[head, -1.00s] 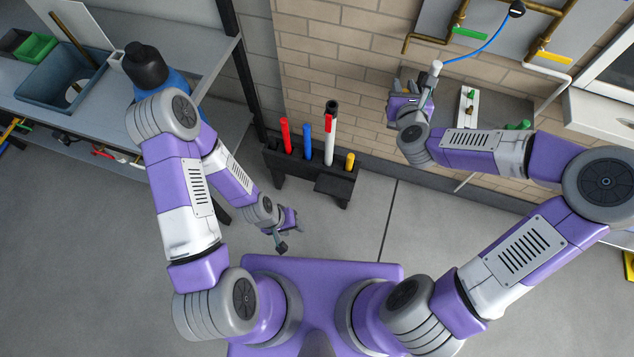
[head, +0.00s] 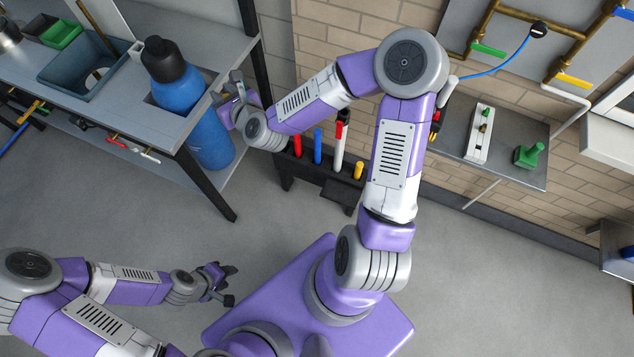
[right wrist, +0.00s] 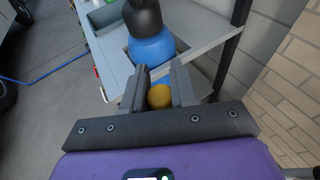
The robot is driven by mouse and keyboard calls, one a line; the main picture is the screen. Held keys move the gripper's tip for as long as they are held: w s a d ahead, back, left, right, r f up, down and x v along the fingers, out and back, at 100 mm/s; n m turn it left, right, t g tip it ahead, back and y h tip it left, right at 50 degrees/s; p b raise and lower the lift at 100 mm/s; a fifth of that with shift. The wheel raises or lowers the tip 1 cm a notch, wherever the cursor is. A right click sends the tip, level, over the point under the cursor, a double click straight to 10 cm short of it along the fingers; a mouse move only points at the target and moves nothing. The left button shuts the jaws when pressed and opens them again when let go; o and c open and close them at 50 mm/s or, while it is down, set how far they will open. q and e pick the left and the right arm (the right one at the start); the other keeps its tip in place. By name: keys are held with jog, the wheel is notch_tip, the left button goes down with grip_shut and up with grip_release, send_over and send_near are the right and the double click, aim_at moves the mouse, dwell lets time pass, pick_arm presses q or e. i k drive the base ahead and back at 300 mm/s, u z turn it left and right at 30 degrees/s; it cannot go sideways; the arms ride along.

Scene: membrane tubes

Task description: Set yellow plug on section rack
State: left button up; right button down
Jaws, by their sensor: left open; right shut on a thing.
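My right gripper (head: 237,100) is at the left of the head view, beside the large blue bottle with a black cap. In the right wrist view its fingers (right wrist: 160,95) are shut on the yellow plug (right wrist: 160,97), whose rounded yellow face shows between them. I cannot make out the plug in the head view. My left gripper (head: 222,285) is open and empty over the floor, at the lower left. A black rack (head: 335,190) stands low by the brick wall, holding red, blue, white and yellow upright pieces. My right arm hides part of it. I cannot tell whether it is the section rack.
The blue bottle (head: 190,95) stands at the bench (head: 130,105) edge, close to my right gripper. A wall shelf (head: 530,138) carries a white block (head: 480,135) and a green piece (head: 528,155). Pipes with coloured handles are above.

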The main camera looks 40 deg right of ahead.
aim_at(341, 193)
jog(key=u, duration=0.05)
jog(key=k, duration=0.55)
jog(key=z, duration=1)
jog(key=i, duration=0.5)
